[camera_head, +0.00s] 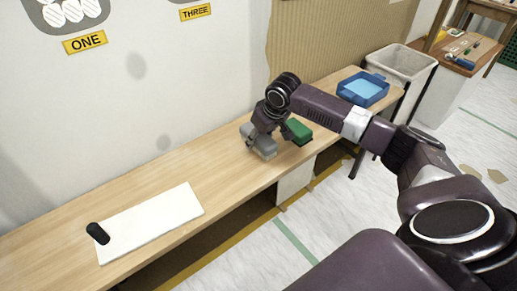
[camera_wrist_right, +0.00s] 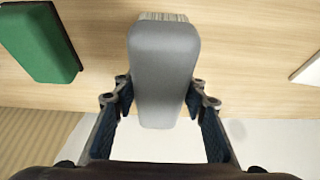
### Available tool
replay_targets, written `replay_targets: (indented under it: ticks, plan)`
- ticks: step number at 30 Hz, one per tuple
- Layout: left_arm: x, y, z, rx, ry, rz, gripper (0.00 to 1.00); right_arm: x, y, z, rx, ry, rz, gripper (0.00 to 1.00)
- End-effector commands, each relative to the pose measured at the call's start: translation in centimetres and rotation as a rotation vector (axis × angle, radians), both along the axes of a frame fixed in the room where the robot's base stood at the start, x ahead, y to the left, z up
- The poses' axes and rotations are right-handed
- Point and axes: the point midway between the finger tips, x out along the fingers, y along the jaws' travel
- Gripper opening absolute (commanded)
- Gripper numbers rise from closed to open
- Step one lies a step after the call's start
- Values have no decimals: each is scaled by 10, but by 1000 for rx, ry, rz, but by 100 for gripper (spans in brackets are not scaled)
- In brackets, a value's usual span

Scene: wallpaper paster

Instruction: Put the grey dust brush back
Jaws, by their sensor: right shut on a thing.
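The grey dust brush (camera_head: 261,146) is in my right gripper (camera_head: 269,129), over the wooden table toward the wall side. In the right wrist view the grey brush (camera_wrist_right: 164,62) lies between the two fingers (camera_wrist_right: 160,90), with pale bristles at its far end. My right gripper is shut on it. I cannot tell whether the bristles touch the table. A green brush (camera_head: 298,131) is just right of it on the table, and it also shows at the upper left of the wrist view (camera_wrist_right: 38,42). My left gripper is not in view.
The long wooden table (camera_head: 190,170) runs along the wall. A white sheet (camera_head: 150,222) with a black object (camera_head: 98,233) lies at its left part. A blue tray (camera_head: 363,89) stands at the right end, near a pale bin (camera_head: 402,66). The table between sheet and brush is clear.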

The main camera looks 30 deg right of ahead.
Motion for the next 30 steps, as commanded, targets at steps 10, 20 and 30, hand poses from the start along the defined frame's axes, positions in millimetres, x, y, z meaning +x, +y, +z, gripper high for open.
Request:
replay_targets:
  ticks: [10, 20, 30]
  plan:
    - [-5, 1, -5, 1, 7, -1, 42, 0, -1, -26, -1, 1, 0, 14]
    - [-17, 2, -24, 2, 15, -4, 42, 0, 0, -33, 0, 0, 0, 14]
    - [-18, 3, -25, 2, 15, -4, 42, 0, 0, -35, 0, 1, 0, 14]
